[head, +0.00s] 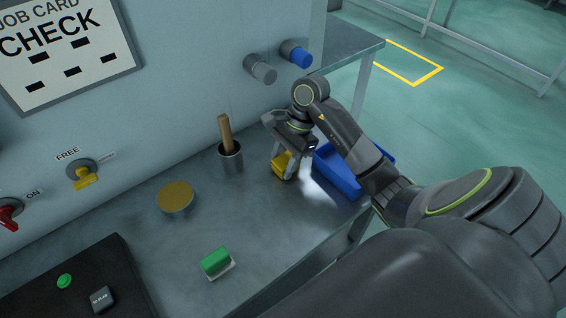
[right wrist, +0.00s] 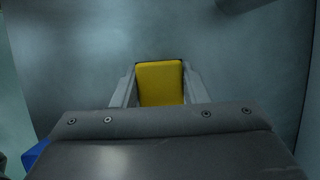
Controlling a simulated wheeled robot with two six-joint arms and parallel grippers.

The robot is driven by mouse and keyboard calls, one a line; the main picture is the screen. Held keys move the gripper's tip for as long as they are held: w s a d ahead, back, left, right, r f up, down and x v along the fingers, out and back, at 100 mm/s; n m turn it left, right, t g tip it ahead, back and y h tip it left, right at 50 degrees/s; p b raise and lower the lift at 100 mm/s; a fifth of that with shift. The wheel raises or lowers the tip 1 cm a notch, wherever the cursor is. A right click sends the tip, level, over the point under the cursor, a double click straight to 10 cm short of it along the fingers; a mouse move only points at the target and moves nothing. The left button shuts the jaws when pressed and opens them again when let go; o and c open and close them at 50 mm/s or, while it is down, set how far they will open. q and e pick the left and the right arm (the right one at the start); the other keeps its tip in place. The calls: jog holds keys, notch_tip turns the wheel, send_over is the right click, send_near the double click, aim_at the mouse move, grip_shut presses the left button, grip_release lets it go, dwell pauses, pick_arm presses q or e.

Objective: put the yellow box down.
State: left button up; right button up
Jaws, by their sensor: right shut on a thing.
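The yellow box (head: 285,165) is between the fingers of my right gripper (head: 283,172), beside the blue tray. In the right wrist view the yellow box (right wrist: 160,82) sits snugly between the two fingers, with its top face showing. My right gripper is shut on it and points down over the grey bench (head: 240,215). I cannot tell whether the box touches the bench top or hangs just above it. The arm partly hides the box in the head view. My left gripper is not in view.
A blue tray (head: 340,181) stands just right of the gripper. The panel with knobs rises behind. The bench front is clear.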

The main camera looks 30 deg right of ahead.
jog(key=shift+f, duration=0.1)
jog(key=o, duration=1)
jog(key=p+v, duration=0.5)
jog(key=v, duration=0.7)
jog(key=shift+p, duration=0.3)
